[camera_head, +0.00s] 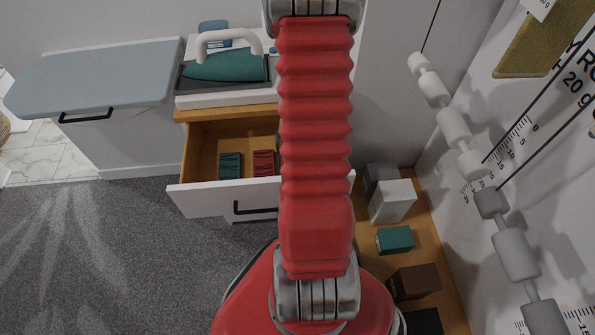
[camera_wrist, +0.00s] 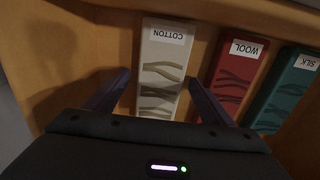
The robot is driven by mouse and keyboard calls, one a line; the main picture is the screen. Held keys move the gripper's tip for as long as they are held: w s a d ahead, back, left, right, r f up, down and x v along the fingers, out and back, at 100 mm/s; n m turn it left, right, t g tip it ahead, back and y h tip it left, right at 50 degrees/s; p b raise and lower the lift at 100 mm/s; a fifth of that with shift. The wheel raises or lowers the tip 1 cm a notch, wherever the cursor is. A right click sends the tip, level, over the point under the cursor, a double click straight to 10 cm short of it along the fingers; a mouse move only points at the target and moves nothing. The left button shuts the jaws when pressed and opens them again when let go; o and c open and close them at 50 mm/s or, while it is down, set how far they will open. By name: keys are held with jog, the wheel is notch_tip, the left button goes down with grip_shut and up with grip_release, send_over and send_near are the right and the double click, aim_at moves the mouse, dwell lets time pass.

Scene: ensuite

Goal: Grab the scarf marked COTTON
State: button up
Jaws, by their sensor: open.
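The scarf marked COTTON (camera_wrist: 162,72) is a cream, folded block with brown-grey wavy stripes and a white label. It lies in the open wooden drawer, upper middle of the wrist view. My gripper (camera_wrist: 158,90) is open, with one dark finger on each side of the cream scarf's near part. I cannot tell whether the fingers touch it. A red scarf marked WOOL (camera_wrist: 232,78) and a green scarf marked SILK (camera_wrist: 287,92) lie to its right. In the head view the red scarf (camera_head: 263,162) and green scarf (camera_head: 230,165) show in the drawer; my arm hides the cream one and my gripper.
The drawer (camera_head: 222,200) is pulled out below a white counter holding a green item in a grey tray (camera_head: 222,84). A grey-blue lidded chest (camera_head: 95,80) stands left. Several boxes (camera_head: 395,240) sit on a wooden shelf at right. Grey carpet is clear at left.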

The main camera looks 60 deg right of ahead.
jog(key=c, duration=1.2)
jog(key=shift+r, duration=0.15)
notch_tip(320, 180, up, 18)
jog(key=shift+f, duration=0.1)
dwell(0.8)
